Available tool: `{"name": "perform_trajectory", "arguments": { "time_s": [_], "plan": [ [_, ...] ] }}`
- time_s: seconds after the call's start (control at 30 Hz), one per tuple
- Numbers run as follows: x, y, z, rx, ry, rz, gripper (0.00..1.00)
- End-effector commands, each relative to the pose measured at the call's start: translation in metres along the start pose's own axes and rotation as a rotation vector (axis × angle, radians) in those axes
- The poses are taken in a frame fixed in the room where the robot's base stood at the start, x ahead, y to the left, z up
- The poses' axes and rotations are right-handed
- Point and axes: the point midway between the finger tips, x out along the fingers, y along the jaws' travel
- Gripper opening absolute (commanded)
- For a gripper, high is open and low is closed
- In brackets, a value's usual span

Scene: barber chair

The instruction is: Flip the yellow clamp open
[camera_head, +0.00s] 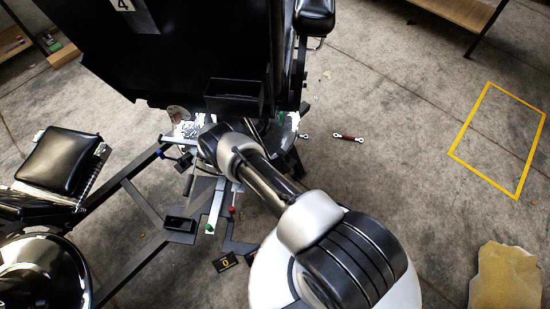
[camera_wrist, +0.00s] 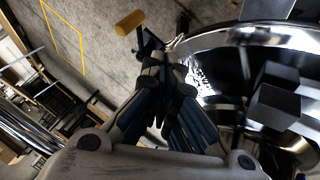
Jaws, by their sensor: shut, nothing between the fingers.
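The yellow clamp (camera_wrist: 130,23) shows in the wrist view as a yellow cylindrical handle at the top, joined to a dark lever beside a chrome round base. My gripper (camera_wrist: 166,62) is shut and empty, with its fingertips just below the dark lever and a little right of the yellow handle. I cannot tell whether the fingertips touch the lever. In the head view my arm reaches under the black barber chair, and my fingers and the yellow clamp are hidden there.
The black barber chair (camera_head: 175,45) overhangs the arm. A black padded footrest (camera_head: 58,161) and dark frame bars lie at left. A red-handled wrench (camera_head: 348,138) lies on the concrete floor. A yellow floor outline (camera_head: 452,152) marks open ground at right.

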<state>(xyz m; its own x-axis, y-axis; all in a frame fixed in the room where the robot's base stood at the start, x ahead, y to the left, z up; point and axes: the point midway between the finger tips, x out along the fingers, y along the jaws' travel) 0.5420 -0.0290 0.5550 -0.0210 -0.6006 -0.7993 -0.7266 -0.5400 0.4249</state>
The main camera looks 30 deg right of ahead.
Motion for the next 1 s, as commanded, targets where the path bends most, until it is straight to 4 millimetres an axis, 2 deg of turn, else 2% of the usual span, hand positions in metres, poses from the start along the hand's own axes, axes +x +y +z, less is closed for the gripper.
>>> {"name": "perform_trajectory", "arguments": {
  "time_s": [0.23, 0.33, 0.47, 0.8, 1.0],
  "plan": [
    [0.001, 0.000, 0.000, 0.000, 0.000, 0.000, 0.00],
    [0.009, 0.000, 0.001, 0.000, -0.001, 0.002, 0.00],
    [0.029, 0.000, 0.001, 0.001, -0.001, 0.002, 0.00],
    [0.104, -0.001, 0.002, 0.001, -0.002, 0.001, 0.00],
    [0.110, 0.021, -0.001, -0.001, -0.002, 0.001, 0.00]
  ]
}}
